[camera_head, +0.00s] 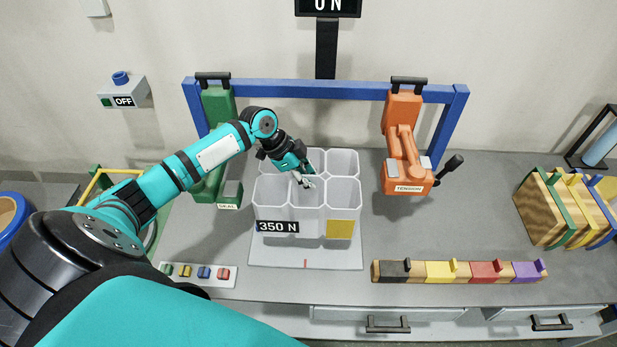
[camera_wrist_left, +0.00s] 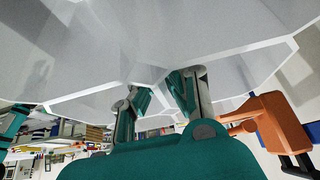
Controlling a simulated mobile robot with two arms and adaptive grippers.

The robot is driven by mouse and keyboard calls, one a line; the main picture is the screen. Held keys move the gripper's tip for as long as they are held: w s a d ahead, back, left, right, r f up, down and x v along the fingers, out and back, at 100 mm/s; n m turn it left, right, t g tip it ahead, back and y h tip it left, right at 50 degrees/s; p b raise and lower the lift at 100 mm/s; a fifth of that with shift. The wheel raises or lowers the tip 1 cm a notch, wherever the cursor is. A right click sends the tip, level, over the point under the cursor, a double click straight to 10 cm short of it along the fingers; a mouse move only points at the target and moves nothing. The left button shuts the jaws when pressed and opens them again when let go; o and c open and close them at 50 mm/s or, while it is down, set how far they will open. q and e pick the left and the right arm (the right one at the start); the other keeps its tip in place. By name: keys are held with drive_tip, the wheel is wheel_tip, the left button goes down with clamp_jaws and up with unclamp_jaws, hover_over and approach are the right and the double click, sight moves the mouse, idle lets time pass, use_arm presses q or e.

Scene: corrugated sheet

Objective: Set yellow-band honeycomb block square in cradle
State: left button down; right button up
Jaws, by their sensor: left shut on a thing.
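The white honeycomb block (camera_head: 270,215) has several open hexagonal cells and a yellow band (camera_head: 340,229) at its front right. A black "350 N" label shows at its front left. It stands over a light grey plate (camera_head: 305,258) with a red mark at the front; no separate cradle can be told apart. My left gripper (camera_head: 307,182) reaches down from above and is shut on a cell wall near the block's middle. In the left wrist view, its fingers (camera_wrist_left: 167,95) straddle the pale wall (camera_wrist_left: 100,40). How the block's bottom rests is hidden. My right gripper is not in view.
A blue frame (camera_head: 300,90) spans behind the block. A green unit (camera_head: 215,110) stands left and an orange "TENSION" unit (camera_head: 403,140) right. A coloured strip (camera_head: 455,271) lies front right, a button plate (camera_head: 198,274) front left. Bare bench lies right of the plate.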

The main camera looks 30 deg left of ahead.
sight(308, 191)
use_arm(q)
wheel_tip(308, 191, down, 2)
drive_tip(key=shift+w+f+b, duration=0.15)
drive_tip(key=shift+f+b, duration=0.1)
drive_tip(key=shift+b, duration=0.45)
drive_tip(key=shift+f+b, duration=2.8)
drive_tip(key=shift+f, duration=1.35)
drive_tip(key=c, duration=1)
unclamp_jaws()
drive_tip(key=shift+s+f, duration=0.1)
drive_tip(key=shift+s, duration=0.1)
drive_tip(key=shift+o, duration=0.2)
drive_tip(key=shift+r+p, duration=2.75)
drive_tip(key=shift+r, duration=0.35)
